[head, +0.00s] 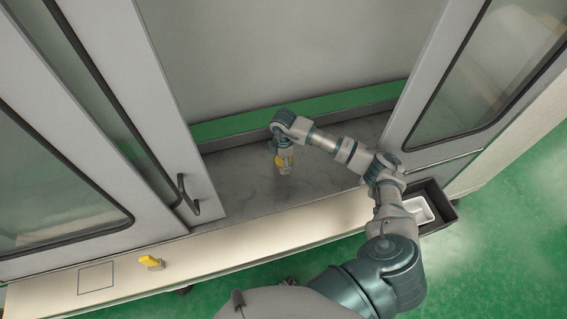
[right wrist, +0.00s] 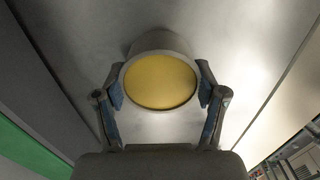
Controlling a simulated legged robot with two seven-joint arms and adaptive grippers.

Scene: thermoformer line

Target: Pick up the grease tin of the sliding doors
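The grease tin is a short grey cylinder with a flat yellow lid. In the right wrist view the tin (right wrist: 160,82) fills the middle between the fingers. In the head view only a little of the tin (head: 284,161) shows, on the grey floor of the opening between the sliding doors. My right gripper (head: 285,168) points down at it, and in the right wrist view its two blue finger pads (right wrist: 160,88) lie against opposite sides of the tin. It seems shut on the tin. Whether the tin's base touches the floor is hidden. My left gripper is not in view.
The left sliding door (head: 150,110) with its dark handle (head: 187,195) and the right door (head: 425,90) flank the opening. A pale ledge (head: 225,243) runs in front, with a yellow object (head: 151,262) and a square outline (head: 96,278). A black tray (head: 443,208) sits at right.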

